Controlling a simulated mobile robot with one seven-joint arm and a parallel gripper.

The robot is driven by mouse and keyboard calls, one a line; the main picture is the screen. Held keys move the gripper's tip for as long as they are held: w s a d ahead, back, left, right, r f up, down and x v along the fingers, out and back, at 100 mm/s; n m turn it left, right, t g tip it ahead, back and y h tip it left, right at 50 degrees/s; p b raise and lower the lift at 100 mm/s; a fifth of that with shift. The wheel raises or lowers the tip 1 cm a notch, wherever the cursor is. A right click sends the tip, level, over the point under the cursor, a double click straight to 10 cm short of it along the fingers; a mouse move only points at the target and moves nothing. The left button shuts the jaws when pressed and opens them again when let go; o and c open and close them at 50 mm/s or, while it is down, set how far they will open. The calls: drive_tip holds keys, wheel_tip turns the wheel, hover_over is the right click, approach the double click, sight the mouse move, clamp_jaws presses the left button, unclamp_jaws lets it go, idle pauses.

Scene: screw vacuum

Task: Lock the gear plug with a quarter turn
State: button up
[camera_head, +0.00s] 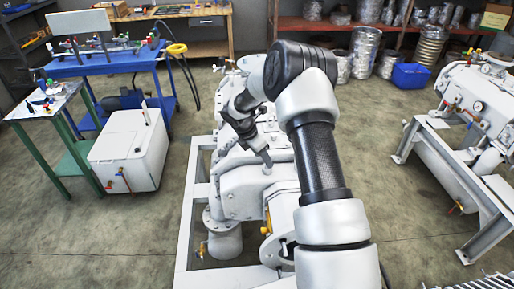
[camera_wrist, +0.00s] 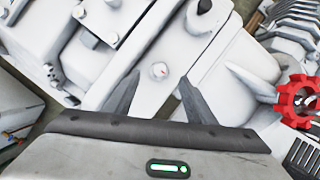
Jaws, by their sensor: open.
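A small round plug (camera_wrist: 159,70), apparently the gear plug, sits on a flat white surface of the vacuum pump (camera_wrist: 205,70) in the wrist view. It has a small reddish mark on it. My gripper (camera_wrist: 158,82) is open, with one dark finger on each side of the plug in the picture. Nothing is between the fingers, and I cannot tell how high they are above the surface. In the head view my gripper (camera_head: 266,163) points down over the middle of the white pump (camera_head: 240,190). The plug is too small to make out clearly there.
A red handwheel (camera_wrist: 298,100) stands at the right in the wrist view. Bolts and a raised housing (camera_wrist: 75,35) lie at the upper left. In the head view, a white box (camera_head: 128,150) and blue cart (camera_head: 105,65) stand left; another machine (camera_head: 470,95) stands right.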

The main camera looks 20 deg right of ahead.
drive_tip(key=shift+x, duration=2.6)
